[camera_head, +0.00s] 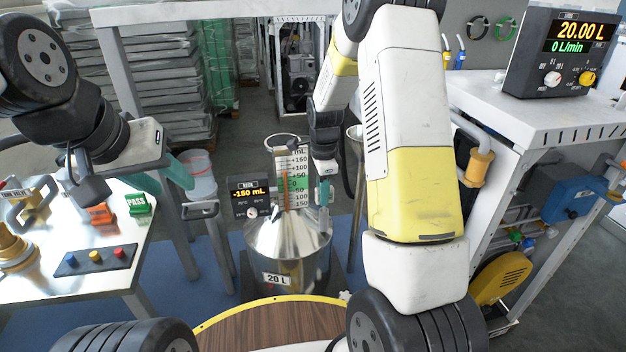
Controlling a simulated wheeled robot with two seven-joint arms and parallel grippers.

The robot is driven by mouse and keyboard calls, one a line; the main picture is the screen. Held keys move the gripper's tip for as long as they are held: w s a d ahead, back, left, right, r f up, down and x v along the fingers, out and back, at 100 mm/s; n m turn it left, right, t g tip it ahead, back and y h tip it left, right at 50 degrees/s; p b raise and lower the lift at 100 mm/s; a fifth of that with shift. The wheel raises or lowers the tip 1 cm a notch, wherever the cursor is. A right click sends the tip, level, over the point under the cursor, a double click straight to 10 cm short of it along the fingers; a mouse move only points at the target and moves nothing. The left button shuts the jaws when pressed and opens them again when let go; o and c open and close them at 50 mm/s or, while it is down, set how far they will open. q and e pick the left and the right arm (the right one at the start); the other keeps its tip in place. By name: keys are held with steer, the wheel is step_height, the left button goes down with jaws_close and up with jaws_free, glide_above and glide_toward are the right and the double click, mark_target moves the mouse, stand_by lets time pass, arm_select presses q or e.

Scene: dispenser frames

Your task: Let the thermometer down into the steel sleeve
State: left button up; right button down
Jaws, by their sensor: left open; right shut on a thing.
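My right gripper (323,176) points down beside the neck of the steel 20 L measure (270,240). It is shut on a slim upright thing with a teal part (323,192), which I take to be the thermometer. The grey steel sleeve (324,219) appears to stand on the right shoulder of the measure, just under it. Whether the thermometer's tip is inside the sleeve or above it is too small to tell. My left gripper (84,188) is open and empty over the left table, far from the measure.
A scale plate (291,180) and a -150 mL display (250,197) stand at the measure's neck. The left table holds a green PASS block (139,204), a red block (99,214) and a button box (96,259). A flow display (560,52) sits on the right bench.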

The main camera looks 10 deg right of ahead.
steer(key=c, duration=1.2)
jaws_free()
step_height(320, 180, up, 8)
steer(key=shift+f, duration=0.2)
steer(key=shift+r, duration=0.1)
